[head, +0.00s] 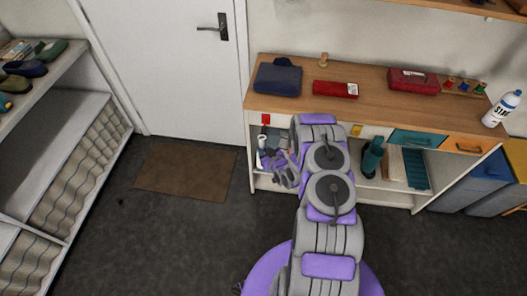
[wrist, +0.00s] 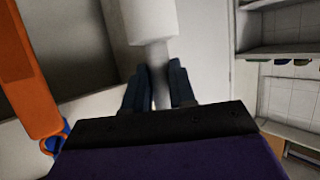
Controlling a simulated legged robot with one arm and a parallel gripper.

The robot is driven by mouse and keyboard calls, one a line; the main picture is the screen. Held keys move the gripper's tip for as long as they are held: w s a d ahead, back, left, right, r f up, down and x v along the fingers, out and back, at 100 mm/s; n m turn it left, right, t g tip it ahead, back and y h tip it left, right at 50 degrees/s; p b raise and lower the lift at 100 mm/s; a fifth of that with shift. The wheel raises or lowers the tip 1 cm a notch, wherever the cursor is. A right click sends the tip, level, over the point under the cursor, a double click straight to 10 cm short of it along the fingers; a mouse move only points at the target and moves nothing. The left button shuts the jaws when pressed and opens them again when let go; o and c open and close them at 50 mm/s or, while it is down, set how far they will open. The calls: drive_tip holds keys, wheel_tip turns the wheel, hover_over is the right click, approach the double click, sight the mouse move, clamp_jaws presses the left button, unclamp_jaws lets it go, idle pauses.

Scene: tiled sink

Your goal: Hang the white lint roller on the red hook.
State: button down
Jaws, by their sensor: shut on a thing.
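The white lint roller shows at the top of the wrist view as a pale cylinder (wrist: 150,20) with a grey handle. My gripper (wrist: 160,88) is shut on that handle, with one dark finger on each side. In the head view my gripper (head: 277,163) is in front of the cabinet's left bay, partly hidden by my arm. A small white shape that looks like the roller (head: 262,143) stands just beside it. The red hook (head: 265,119) is on the cabinet front at the upper left, just above this white shape. I see no clear contact between them.
The wooden cabinet top (head: 365,110) holds a dark blue pouch (head: 277,78), a red case (head: 335,89) and a white bottle (head: 501,109). A teal item (head: 372,155) stands in the cabinet's middle bay. An orange object (wrist: 28,75) is close at left in the wrist view. The floor at left is open.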

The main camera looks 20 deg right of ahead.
drive_tip(key=w+d+f+b, duration=0.1)
drive_tip(key=w+d+b, duration=0.1)
drive_tip(key=w+d, duration=0.2)
drive_tip(key=shift+w+d+f, duration=0.25)
drive_tip(key=shift+w+d, duration=0.15)
drive_tip(key=shift+w, duration=1.2)
idle(0.3)
drive_tip(key=c, duration=0.8)
unclamp_jaws()
drive_tip(key=shift+c, duration=0.2)
drive_tip(key=p+v, duration=0.2)
drive_tip(key=v, duration=1.5)
drive_tip(key=shift+s+r, duration=0.1)
